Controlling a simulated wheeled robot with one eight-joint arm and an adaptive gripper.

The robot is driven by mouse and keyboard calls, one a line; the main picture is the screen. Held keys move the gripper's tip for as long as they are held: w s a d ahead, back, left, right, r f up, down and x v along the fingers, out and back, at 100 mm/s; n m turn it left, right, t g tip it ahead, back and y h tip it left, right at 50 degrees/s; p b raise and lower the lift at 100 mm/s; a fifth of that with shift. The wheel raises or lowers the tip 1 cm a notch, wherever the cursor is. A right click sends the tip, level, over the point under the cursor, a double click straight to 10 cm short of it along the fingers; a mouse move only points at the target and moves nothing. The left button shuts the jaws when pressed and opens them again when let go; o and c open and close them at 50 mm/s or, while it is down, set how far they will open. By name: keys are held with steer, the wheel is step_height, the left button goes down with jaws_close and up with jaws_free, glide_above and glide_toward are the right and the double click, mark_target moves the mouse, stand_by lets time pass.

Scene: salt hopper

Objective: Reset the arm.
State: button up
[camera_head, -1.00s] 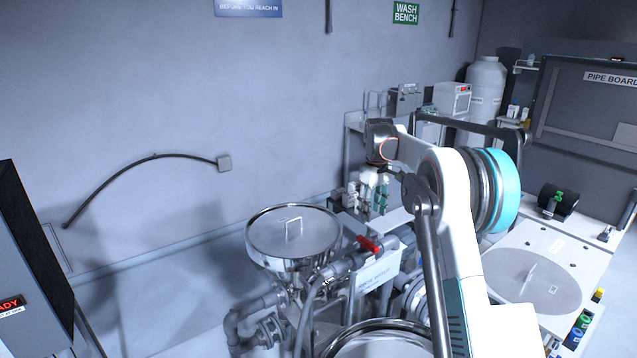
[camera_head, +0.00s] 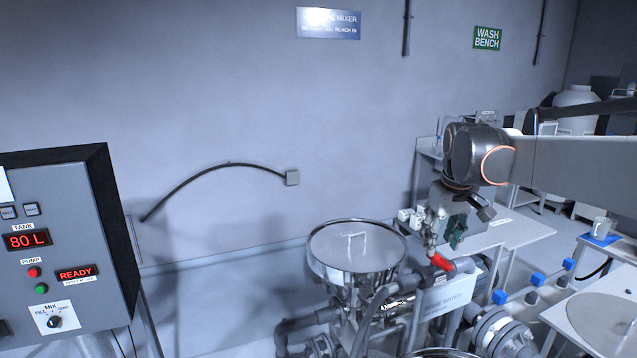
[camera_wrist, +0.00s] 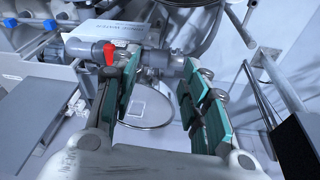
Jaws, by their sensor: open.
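My gripper (camera_head: 432,246) hangs from the arm, its fingers pointing down, close to the red valve handle (camera_head: 442,262) in the head view. In the wrist view my gripper (camera_wrist: 160,88) is open, its green-padded fingers apart with nothing held between them. The red handle (camera_wrist: 109,54) shows there beyond the left finger, on a grey pipe (camera_wrist: 90,52). I cannot tell whether the fingers touch it. The lidded metal hopper (camera_head: 357,247) stands to the left of the gripper in the head view.
A control panel (camera_head: 75,255) reading 80 L and READY stands at the left. A white rinse water sign (camera_head: 445,298) is below the valve. A bench (camera_head: 480,248) stands behind the gripper, and a blue-fitted pipe (camera_head: 535,287) lies at right.

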steer(key=s+a+f+m+t+b, duration=0.1)
steer(key=s+a+f+b, duration=0.1)
steer(key=s+f+b, duration=0.2)
steer(key=s+a+f+t+b, duration=0.2)
steer(key=s+f+b, duration=0.3)
steer(key=s+f, duration=0.5)
steer(key=s+a+f+m+t+b, duration=0.1)
steer(key=s+a+f+b, duration=0.3)
steer(key=s+f, duration=0.4)
steer(key=s, duration=0.7)
steer(key=shift+s+m+b, duration=0.25)
steer(key=shift+m+b, duration=0.05)
steer(key=shift+b, duration=0.05)
